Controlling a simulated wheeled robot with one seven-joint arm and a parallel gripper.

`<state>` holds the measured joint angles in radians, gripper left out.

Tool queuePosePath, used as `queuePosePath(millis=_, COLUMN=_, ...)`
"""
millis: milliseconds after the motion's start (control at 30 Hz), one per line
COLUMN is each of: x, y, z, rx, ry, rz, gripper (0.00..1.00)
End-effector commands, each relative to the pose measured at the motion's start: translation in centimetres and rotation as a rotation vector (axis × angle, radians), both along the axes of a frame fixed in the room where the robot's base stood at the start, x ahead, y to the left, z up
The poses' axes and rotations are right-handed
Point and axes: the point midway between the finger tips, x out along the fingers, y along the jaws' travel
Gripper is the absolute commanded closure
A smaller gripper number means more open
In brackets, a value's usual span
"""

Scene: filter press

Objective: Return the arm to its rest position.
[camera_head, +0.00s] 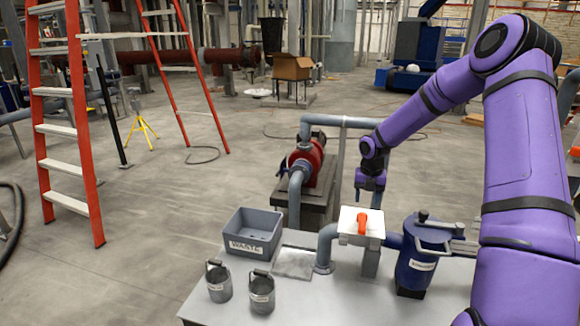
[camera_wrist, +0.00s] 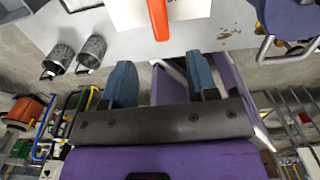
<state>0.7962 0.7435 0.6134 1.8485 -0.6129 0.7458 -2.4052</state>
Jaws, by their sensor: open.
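My purple arm rises along the right side of the head view, bends at the top right and reaches left. My gripper (camera_head: 367,199) hangs at its end, pointing down above the table, just over the white valve plate with its orange handle (camera_head: 362,222). In the wrist view, my gripper (camera_wrist: 160,62) shows two blue-grey fingers set well apart with nothing between them. The orange handle (camera_wrist: 158,15) lies beyond the fingertips in that view. I cannot tell the exact gap between the fingers and the handle.
The grey table (camera_head: 325,300) bears a WASTE bin (camera_head: 252,246), two small grey buckets (camera_head: 219,283) (camera_head: 262,294), a flat pale pad (camera_head: 294,263) and a blue lidded canister (camera_head: 416,268). A red pump (camera_head: 308,165) with grey pipes stands behind. An orange ladder (camera_head: 78,120) is at left; open floor lies between.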

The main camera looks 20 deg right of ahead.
Motion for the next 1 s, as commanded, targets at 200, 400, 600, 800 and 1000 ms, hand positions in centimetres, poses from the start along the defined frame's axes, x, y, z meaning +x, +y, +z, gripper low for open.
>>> queuePosePath(millis=200, x=-0.3, y=0.6, z=1.3, rx=-0.020, ry=-0.001, rz=-0.045, gripper=0.47)
queuePosePath(millis=400, x=-2.0, y=3.1, z=6.5, rx=-0.091, ry=-0.019, rz=-0.260, gripper=0.47)
queuePosePath(millis=600, x=-4.8, y=6.1, z=12.1, rx=-0.148, ry=-0.071, rz=-0.539, gripper=0.47)
queuePosePath(millis=800, x=-8.3, y=8.9, z=17.2, rx=-0.171, ry=-0.148, rz=-0.827, gripper=0.47)
queuePosePath(millis=1000, x=-12.4, y=11.7, z=21.8, rx=-0.147, ry=-0.237, rz=-1.122, gripper=0.47)
